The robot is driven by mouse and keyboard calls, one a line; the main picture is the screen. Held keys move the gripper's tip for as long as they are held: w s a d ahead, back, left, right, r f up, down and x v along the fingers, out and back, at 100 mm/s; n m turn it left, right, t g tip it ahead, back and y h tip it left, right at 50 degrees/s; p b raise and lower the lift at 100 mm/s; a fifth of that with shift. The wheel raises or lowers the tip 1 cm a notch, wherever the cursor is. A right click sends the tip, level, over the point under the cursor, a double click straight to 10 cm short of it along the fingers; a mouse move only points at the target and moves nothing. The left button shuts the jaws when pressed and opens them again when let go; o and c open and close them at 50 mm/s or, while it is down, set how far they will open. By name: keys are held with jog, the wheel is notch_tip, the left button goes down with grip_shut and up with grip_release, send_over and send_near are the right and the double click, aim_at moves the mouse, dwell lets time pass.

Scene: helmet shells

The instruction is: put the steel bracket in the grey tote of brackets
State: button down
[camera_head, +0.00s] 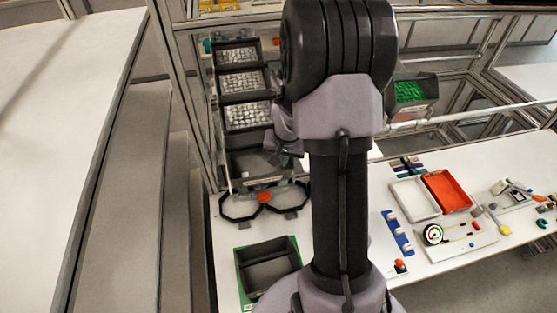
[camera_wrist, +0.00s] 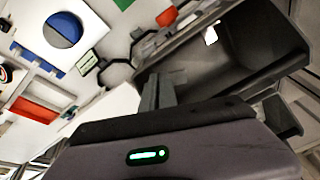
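My gripper (camera_head: 288,150) is partly hidden behind my arm in the head view, at the lowest tote of the stepped row. In the wrist view its fingers (camera_wrist: 158,92) stand close together, with nothing clear between them. A dark grey tote (camera_head: 240,176) is at that spot; it also shows in the wrist view (camera_wrist: 265,75), just beyond the fingers. It is mostly bare inside, with one small pale piece (camera_wrist: 211,35); whether this is the steel bracket, I cannot tell. Totes full of silvery small parts (camera_head: 247,116) rise behind it. No bracket shows clearly in my gripper.
Black ring-like frames with a red piece (camera_head: 264,197) lie in front of the totes. An empty dark two-part bin (camera_head: 268,275) sits on a green mat. White and red trays (camera_head: 447,192), a gauge board and small parts fill the right of the bench. Metal posts stand left of the totes.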

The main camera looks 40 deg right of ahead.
jog(key=shift+x, duration=0.9)
jog(key=shift+w+p, duration=0.1)
jog(key=shift+p, duration=0.5)
jog(key=g+p, duration=0.1)
jog(key=w+g+y+p, duration=0.1)
jog(key=shift+d+g, duration=0.35)
jog(key=shift+g, duration=0.05)
jog(key=shift+s+f, duration=0.1)
jog(key=shift+f, duration=0.9)
jog(key=shift+f, duration=0.1)
